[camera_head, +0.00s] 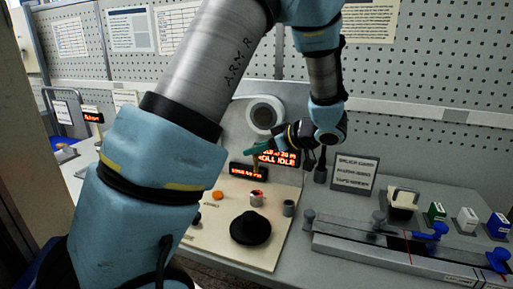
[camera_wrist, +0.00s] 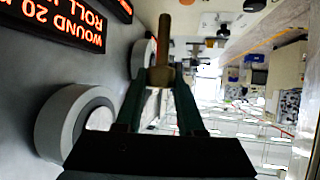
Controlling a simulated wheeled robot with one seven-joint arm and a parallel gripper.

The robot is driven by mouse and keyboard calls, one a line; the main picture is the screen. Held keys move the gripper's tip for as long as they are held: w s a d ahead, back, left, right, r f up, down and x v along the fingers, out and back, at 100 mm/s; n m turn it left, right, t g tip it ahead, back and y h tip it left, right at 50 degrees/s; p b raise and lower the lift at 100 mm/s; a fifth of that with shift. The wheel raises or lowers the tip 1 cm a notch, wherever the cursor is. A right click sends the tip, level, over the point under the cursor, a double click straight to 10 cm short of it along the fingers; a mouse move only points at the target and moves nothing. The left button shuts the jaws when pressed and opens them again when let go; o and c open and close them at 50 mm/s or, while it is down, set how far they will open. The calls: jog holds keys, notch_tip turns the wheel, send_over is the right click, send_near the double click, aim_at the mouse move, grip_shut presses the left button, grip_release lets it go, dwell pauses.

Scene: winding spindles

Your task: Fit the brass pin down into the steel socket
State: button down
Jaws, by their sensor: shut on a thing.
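My gripper (camera_head: 258,152) has green fingers and is shut on the brass pin (camera_wrist: 162,68), which stands out between the fingertips in the wrist view. In the head view the pin (camera_head: 256,166) is small and partly lost against the lit display. A short grey cylinder (camera_head: 289,208), which looks like the steel socket, stands on the pale panel below and to the right of my gripper. A dark cup with red at its top (camera_head: 256,198) stands to its left. The pin is up in the air, apart from both. No socket can be made out in the wrist view.
A black cone-shaped knob (camera_head: 250,229) and an orange button (camera_head: 217,195) are on the pale panel. A lit display (camera_head: 278,158) and a pale roll (camera_head: 263,115) are behind my gripper. A long rail (camera_head: 400,250) with blue knobs runs along the right side.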

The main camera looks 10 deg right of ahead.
aim_at(257, 166)
jog(key=shift+r, duration=0.1)
jog(key=shift+f+b, duration=1.2)
jog(key=shift+f, duration=1.8)
jog(key=shift+p, duration=1.25)
jog(key=shift+f+b, duration=1.4)
jog(key=shift+f, duration=1.35)
jog(key=shift+c, duration=2.2)
grip_release()
jog(key=shift+s+d, duration=0.1)
jog(key=shift+d, duration=0.05)
jog(key=b+v, duration=0.2)
jog(key=v, duration=0.8)
jog(key=shift+s+d+r, duration=0.15)
jog(key=shift+s+d, duration=0.05)
